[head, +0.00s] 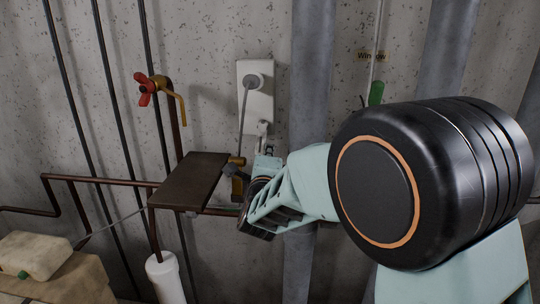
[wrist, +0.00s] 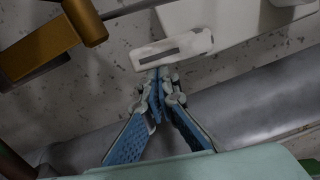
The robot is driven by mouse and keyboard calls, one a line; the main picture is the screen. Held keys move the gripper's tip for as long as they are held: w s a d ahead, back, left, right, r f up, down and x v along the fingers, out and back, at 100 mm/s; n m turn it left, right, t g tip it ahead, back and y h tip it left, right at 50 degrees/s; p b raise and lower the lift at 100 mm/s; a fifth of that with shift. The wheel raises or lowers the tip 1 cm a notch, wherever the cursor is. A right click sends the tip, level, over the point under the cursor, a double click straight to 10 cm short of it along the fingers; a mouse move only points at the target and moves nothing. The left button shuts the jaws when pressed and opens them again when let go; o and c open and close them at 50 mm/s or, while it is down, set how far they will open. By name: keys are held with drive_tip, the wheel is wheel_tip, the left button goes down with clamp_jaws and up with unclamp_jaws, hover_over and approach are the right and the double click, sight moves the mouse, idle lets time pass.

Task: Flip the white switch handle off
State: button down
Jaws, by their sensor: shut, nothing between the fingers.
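In the wrist view the handle (wrist: 190,45) is a pale bar with a dark slot, in front of the box (wrist: 232,16). My gripper (head: 267,150) is just below the handle. In the wrist view my gripper (wrist: 158,74) is shut and empty, its tips right at the handle's lower edge; I cannot tell whether they touch.
A brown shelf plate (head: 188,181) and a brass fitting (head: 237,171) are close on the left; a brass piece (wrist: 50,45) also shows in the wrist view. A red-handled tap (head: 146,88) is farther left. A thick grey pipe (head: 313,70) runs just right of the box.

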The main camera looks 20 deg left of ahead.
sight(256, 149)
drive_tip(key=shift+a+f+m+b, duration=0.2)
drive_tip(key=shift+m+b, duration=0.2)
drive_tip(key=shift+b, duration=0.55)
drive_tip(key=m+b, duration=0.1)
drive_tip(key=b, duration=0.2)
drive_tip(key=a+m+b, duration=0.1)
drive_tip(key=b, duration=0.2)
drive_tip(key=shift+s+a+f, duration=0.15)
drive_tip(key=shift+s+f, duration=0.05)
drive_tip(key=shift+f, duration=0.15)
drive_tip(key=m+b, duration=0.1)
drive_tip(key=b, duration=0.1)
drive_tip(key=a+m+b, duration=0.1)
drive_tip(key=b, duration=0.1)
drive_tip(key=shift+s+m, duration=0.15)
drive_tip(key=shift+m, duration=0.15)
drive_tip(key=shift+s+a+r+m+b, duration=0.1)
drive_tip(key=shift+a+r+m+b, duration=0.1)
drive_tip(key=shift+a+m+b, duration=0.5)
drive_tip(key=shift+s+a+r+b, duration=0.2)
drive_tip(key=shift+a+r+b, duration=0.5)
drive_tip(key=shift+b, duration=0.15)
drive_tip(key=shift+s+a+r, duration=0.1)
drive_tip(key=shift+a+r, duration=0.05)
drive_tip(key=shift+r, duration=0.05)
drive_tip(key=shift+s, duration=0.15)
